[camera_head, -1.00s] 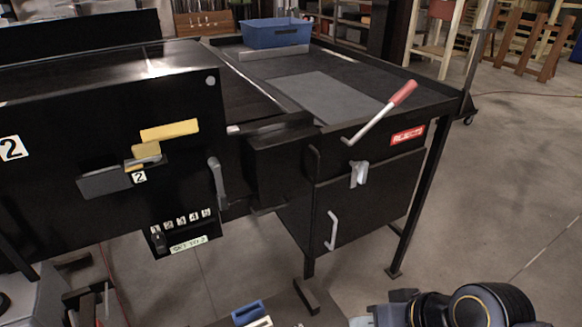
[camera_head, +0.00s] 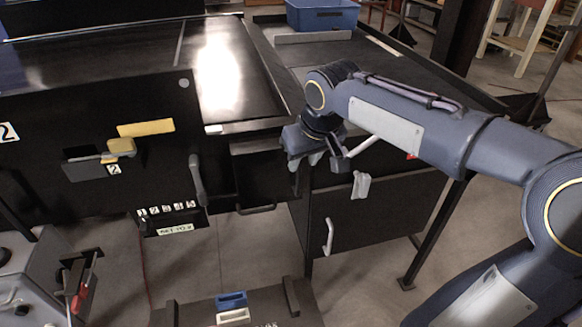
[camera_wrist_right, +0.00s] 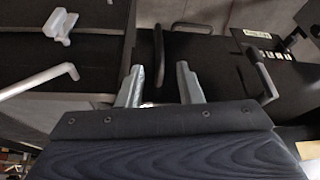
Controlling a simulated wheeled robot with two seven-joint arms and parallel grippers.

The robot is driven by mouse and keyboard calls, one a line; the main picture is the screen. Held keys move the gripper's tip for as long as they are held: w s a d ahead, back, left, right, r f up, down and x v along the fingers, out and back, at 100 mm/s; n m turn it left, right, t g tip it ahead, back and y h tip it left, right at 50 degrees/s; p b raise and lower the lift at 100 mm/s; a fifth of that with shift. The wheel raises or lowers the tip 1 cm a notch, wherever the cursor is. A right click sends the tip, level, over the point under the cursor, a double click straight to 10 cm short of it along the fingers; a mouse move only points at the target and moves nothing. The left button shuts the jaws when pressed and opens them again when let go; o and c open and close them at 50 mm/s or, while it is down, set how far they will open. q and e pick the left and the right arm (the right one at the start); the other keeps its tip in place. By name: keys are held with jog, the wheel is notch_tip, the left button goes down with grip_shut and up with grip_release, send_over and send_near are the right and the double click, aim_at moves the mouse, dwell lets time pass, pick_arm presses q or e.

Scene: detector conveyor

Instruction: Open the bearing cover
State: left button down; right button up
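No part is labelled as the bearing cover. A black box (camera_head: 262,172) sits between the conveyor's front panel (camera_head: 60,110) and the reject cabinet (camera_head: 375,212); I cannot tell whether it is the cover. A low dark bar handle (camera_head: 256,209) shows beneath it. My right gripper (camera_head: 318,163) is at the cabinet's upper left corner. A dark upright handle (camera_wrist_right: 158,52) lies just beyond the gap, apparently not gripped. My left gripper is out of view.
A grey lever (camera_head: 196,180) hangs on the conveyor panel. A silver latch (camera_head: 361,186) and white handle (camera_head: 329,237) are on the cabinet. A blue bin (camera_head: 322,15) stands behind.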

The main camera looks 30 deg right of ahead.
aim_at(300, 172)
jog(key=x, duration=0.7)
jog(key=shift+f, duration=0.2)
jog(key=shift+c, duration=0.2)
grip_shut()
